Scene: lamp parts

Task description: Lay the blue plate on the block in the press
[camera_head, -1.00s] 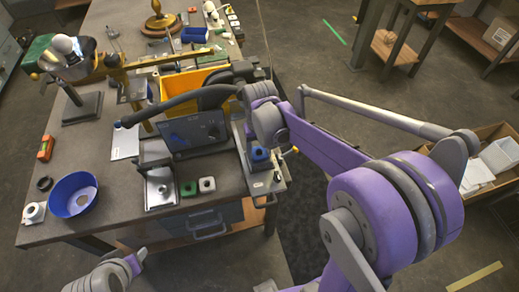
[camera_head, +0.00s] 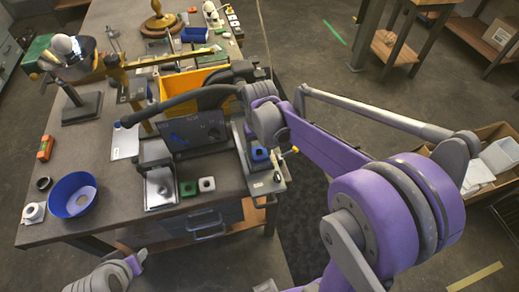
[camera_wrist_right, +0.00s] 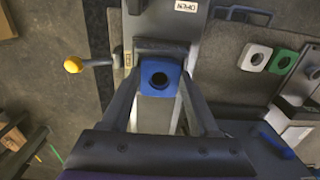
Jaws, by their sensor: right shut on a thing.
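The blue plate (camera_wrist_right: 160,77) is a small square piece with a dark round hole in its middle. My right gripper (camera_wrist_right: 160,72) is shut on it, with one finger on each side. In the head view the blue plate (camera_head: 259,154) shows over the press (camera_head: 266,184) at the table's right edge, below my right wrist. The press has a grey body and a lever with a yellow knob (camera_wrist_right: 73,65). The block under the plate is hidden, and I cannot tell whether the plate touches it.
A green piece (camera_head: 188,188) and a white piece (camera_head: 207,184) stand left of the press. A dark upright panel (camera_head: 194,134) and a yellow bin (camera_head: 192,86) are behind. A blue bowl (camera_head: 72,194) stands at the table's left front.

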